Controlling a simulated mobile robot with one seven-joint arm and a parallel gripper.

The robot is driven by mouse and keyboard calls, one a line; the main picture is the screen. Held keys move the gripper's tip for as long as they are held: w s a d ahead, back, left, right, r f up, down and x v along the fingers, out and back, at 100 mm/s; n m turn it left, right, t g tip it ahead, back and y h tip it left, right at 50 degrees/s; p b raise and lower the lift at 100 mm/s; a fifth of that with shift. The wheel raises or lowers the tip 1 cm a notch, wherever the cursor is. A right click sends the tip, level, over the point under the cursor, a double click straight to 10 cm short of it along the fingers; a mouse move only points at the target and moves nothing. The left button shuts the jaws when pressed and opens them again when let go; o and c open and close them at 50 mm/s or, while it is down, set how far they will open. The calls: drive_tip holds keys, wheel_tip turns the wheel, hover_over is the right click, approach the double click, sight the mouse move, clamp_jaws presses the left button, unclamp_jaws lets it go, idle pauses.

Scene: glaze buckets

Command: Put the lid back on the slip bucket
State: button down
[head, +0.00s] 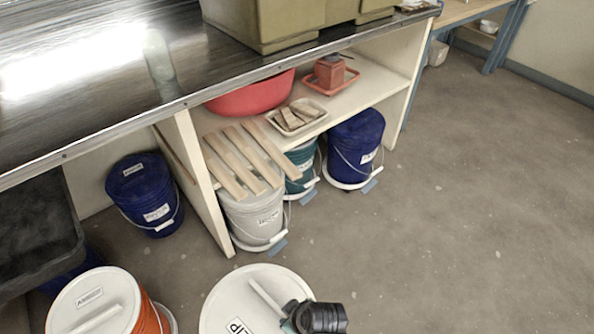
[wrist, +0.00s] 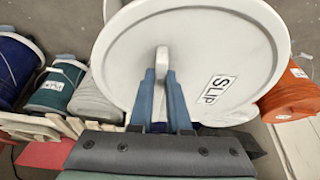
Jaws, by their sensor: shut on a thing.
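The round white lid (head: 225,305) with a SLIP label and a raised bar handle is at the bottom middle of the head view, partly cut off by the frame. The lid (wrist: 120,80) fills the upper middle of the wrist view. My gripper (wrist: 162,78) is shut on the lid's bar handle, with its blue fingers on either side of it. In the head view my gripper (head: 286,322) is at the lid's right, by the end of the handle. The slip bucket itself does not show; I cannot tell whether it is under the lid.
An orange bucket with a white lid (head: 95,303) stands left of the SLIP lid. Wooden slats (head: 240,160) jut from the shelf. Floor (head: 460,220) on the right is clear.

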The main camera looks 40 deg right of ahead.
drive_tip(key=d+f, duration=0.1)
drive_tip(key=f, duration=0.1)
drive_tip(key=d+f+b, duration=0.1)
drive_tip(key=s+d+f+b, duration=0.1)
drive_tip(key=f, duration=0.1)
drive_tip(key=shift+s+f, duration=0.1)
drive_tip(key=shift+f, duration=0.2)
wheel_tip(320, 180, down, 6)
drive_tip(key=b, duration=0.5)
drive_tip(key=shift+f+b, duration=0.6)
drive_tip(key=shift+f, duration=0.2)
idle(2.0)
drive_tip(key=shift+c, duration=1.5)
unclamp_jaws()
drive_tip(key=shift+s, duration=0.1)
drive_tip(key=shift+r, duration=0.1)
